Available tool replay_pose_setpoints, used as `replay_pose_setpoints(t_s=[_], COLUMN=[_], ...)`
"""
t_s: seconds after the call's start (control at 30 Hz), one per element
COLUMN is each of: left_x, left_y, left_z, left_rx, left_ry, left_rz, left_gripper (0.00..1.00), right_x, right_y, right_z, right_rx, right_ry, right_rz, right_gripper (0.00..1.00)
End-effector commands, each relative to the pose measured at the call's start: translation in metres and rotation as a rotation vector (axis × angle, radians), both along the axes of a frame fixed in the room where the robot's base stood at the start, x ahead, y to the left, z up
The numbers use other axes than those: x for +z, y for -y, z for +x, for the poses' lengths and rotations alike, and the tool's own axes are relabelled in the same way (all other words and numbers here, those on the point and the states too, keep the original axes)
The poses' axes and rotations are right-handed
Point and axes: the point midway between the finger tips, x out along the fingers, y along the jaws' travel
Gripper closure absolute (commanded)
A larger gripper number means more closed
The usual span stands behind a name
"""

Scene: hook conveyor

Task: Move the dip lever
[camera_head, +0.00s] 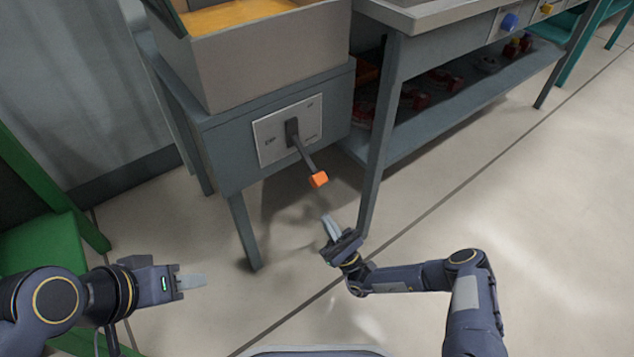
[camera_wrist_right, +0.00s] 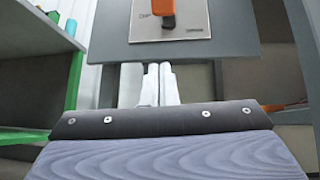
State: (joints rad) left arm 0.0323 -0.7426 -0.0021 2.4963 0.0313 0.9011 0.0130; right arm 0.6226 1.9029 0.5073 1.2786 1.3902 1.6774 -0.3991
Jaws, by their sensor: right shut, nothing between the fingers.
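The dip lever (camera_head: 307,160) is a dark arm with an orange knob (camera_head: 318,179) at its end. It sticks out from a light plate (camera_head: 289,131) on the front of the grey stand and slants down to the right. In the right wrist view the orange knob (camera_wrist_right: 163,7) is at the top, above my fingertips. My right gripper (camera_head: 328,221) is shut and empty, below the knob and apart from it; its pale fingers also show in the right wrist view (camera_wrist_right: 159,78). My left gripper (camera_head: 192,282) is at the lower left, far from the lever; its finger gap is not clear.
A grey box (camera_head: 270,52) with orange contents sits on the stand. A grey table (camera_head: 455,110) with a lower shelf of red parts stands to the right, one leg close to the lever. A green frame (camera_head: 45,235) is at the left. Floor in front is clear.

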Motion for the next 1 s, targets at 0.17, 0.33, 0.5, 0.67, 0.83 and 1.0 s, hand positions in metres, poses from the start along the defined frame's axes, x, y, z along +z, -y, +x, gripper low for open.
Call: replay_pose_setpoints(t_s=[0.17, 0.33, 0.5, 0.67, 0.83, 1.0], left_x=[0.002, 0.0, -0.005, -0.011, -0.013, -0.015], left_y=[0.0, 0.0, 0.0, 0.0, 0.0, 0.0], left_z=[0.0, 0.0, 0.0, 0.0, 0.0, 0.0], left_rx=[0.0, 0.0, 0.0, 0.0, 0.0, 0.0], left_ry=[0.0, 0.0, 0.0, 0.0, 0.0, 0.0], left_rz=[0.0, 0.0, 0.0, 0.0, 0.0, 0.0], left_gripper=[0.64, 0.64, 0.64, 0.64, 0.64, 0.64], right_x=[-0.014, -0.001, 0.025, 0.051, 0.075, 0.088], right_y=[0.0, -0.007, -0.022, -0.035, -0.032, -0.026], right_z=[0.0, 0.01, 0.028, 0.047, 0.043, 0.035], right_rx=[-0.064, -0.062, -0.058, -0.059, -0.058, -0.059], right_ry=[-0.05, -0.049, -0.046, -0.046, -0.049, -0.05], right_rz=[0.052, 0.054, 0.053, 0.052, 0.052, 0.052], right_gripper=[1.0, 1.0, 1.0, 1.0, 1.0, 1.0])
